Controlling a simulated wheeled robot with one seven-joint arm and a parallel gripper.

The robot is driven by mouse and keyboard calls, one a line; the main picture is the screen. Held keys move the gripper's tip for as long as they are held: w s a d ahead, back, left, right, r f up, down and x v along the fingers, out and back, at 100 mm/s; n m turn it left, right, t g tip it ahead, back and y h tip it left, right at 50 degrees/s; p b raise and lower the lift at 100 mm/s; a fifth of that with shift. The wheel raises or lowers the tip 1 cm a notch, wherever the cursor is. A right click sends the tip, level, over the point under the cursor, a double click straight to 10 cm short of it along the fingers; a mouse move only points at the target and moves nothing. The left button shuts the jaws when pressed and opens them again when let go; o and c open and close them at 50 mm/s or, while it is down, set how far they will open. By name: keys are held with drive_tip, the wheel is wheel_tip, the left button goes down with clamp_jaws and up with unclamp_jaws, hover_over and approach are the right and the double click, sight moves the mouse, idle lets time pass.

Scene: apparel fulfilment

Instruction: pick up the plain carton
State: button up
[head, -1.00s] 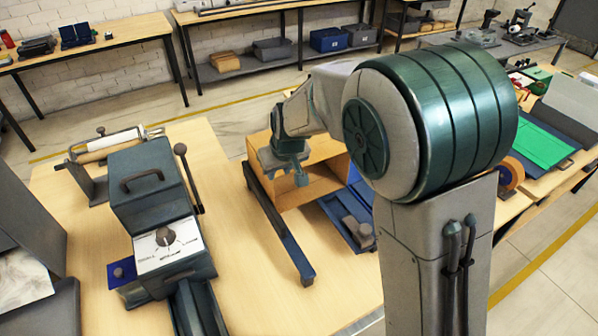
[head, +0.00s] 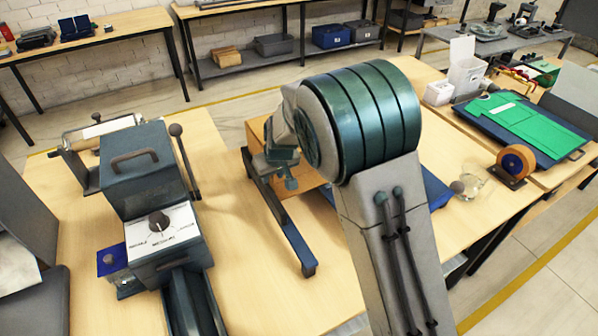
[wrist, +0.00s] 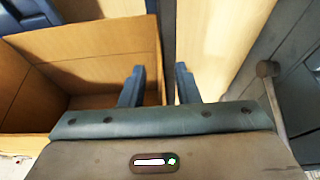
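The plain carton (head: 311,177) is an open brown box on the wooden table in the head view, mostly hidden behind my arm. In the wrist view the carton (wrist: 90,45) fills the left side, with its open top towards the camera. My gripper (wrist: 160,75) is open, with its two fingers apart. The left finger overlaps the carton's inside and the right finger shows outside it, with the carton's right wall between them in the picture. I cannot tell whether either finger touches the wall. In the head view my gripper (head: 290,178) is at the carton's near side.
A grey machine with a dial (head: 165,238) and lever stands left. Right are a tape dispenser (head: 514,164), green garment (head: 530,122) and white bin (head: 466,75). Bare table lies in front.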

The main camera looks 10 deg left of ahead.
drive_tip(key=shift+w+f, duration=0.1)
drive_tip(key=shift+f, duration=0.2)
clamp_jaws()
idle(1.2)
